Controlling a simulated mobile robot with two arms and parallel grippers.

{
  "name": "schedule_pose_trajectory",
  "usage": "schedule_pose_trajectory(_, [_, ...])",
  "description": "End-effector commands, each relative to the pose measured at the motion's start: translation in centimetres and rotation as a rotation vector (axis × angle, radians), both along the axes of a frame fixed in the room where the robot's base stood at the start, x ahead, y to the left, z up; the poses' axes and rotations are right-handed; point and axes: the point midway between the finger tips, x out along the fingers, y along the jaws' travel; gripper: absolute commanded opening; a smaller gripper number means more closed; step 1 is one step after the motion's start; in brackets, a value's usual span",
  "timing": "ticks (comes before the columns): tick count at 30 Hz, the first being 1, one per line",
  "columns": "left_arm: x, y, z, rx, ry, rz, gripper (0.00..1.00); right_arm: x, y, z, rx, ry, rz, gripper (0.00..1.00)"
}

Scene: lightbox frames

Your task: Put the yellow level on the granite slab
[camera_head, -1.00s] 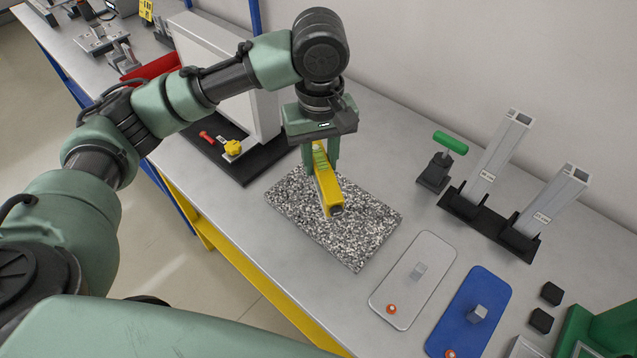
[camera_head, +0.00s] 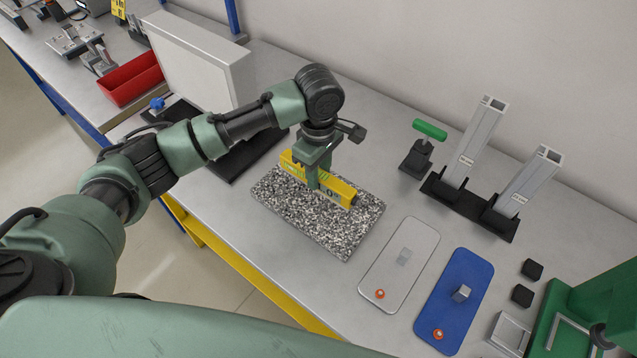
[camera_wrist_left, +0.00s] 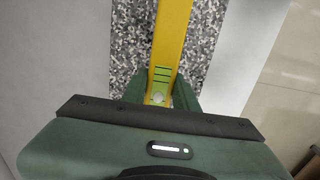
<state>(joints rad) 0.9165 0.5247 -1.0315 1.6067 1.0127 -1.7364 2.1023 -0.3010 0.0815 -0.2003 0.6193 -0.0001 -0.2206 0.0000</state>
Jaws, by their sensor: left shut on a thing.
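The yellow level (camera_head: 338,190) is at the granite slab (camera_head: 318,225), a speckled black and white plate on the bench. The level lies lengthwise along the slab's back part; I cannot tell whether its underside touches the stone. My left gripper (camera_head: 314,182) points down and is shut on the level near its middle. In the left wrist view the level (camera_wrist_left: 172,35) runs between the two green fingers (camera_wrist_left: 160,92), with the slab (camera_wrist_left: 132,45) behind it. My right gripper is not in view.
A white panel on a black base (camera_head: 205,65) stands behind my left arm. A green-handled clamp (camera_head: 418,150) and two upright metal profiles (camera_head: 472,140) stand at the right. A white tray (camera_head: 395,280) and a blue tray (camera_head: 440,325) lie in front of them.

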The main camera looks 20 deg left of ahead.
Motion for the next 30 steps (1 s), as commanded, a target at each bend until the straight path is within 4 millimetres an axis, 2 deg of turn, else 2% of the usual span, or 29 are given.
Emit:
schedule_pose_trajectory(4, [0.0,0.0,-1.1,0.000,0.000,0.000,0.00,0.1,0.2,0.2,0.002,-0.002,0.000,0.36])
schedule_pose_trajectory(12, [0.0,0.0,-4.6,0.000,0.000,0.000,0.00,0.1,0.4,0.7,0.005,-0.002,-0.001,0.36])
schedule_pose_trajectory(23, [0.0,0.0,-5.0,-0.001,-0.001,-0.001,0.00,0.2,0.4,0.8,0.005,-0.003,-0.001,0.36])
schedule_pose_trajectory(24, [0.0,0.0,-5.1,-0.001,0.000,-0.001,0.32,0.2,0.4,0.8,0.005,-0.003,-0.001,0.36])
schedule_pose_trajectory(26, [0.0,0.0,-5.1,-0.001,-0.001,-0.001,0.48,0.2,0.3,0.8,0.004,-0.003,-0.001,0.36])
schedule_pose_trajectory(30, [0.0,0.0,-5.1,0.000,0.000,-0.001,0.51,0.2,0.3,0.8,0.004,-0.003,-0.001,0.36])
